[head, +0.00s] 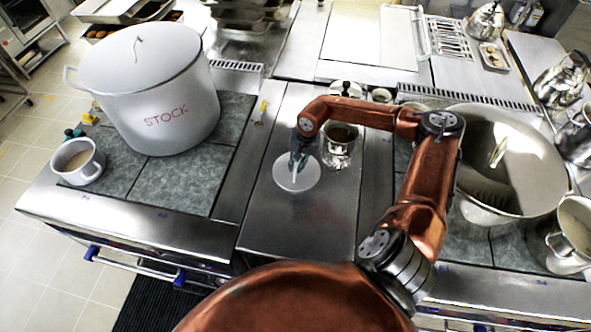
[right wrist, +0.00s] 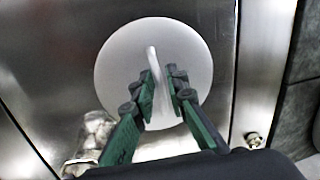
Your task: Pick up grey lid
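The grey lid (head: 299,179) is a pale round disc with an upright loop handle, lying flat on the steel counter between the two cooktops. In the right wrist view the lid (right wrist: 117,68) fills the upper middle. My right gripper (head: 296,163) is above the lid, pointing down. In the wrist view its green fingers (right wrist: 161,82) stand on either side of the handle, with a gap visible between them; it looks open. The handle's lower part is partly hidden by the fingers. My left gripper is not in view.
A large white stockpot (head: 160,107) with its own lid stands on the left cooktop, beside a mug (head: 78,163). The counter front is clear.

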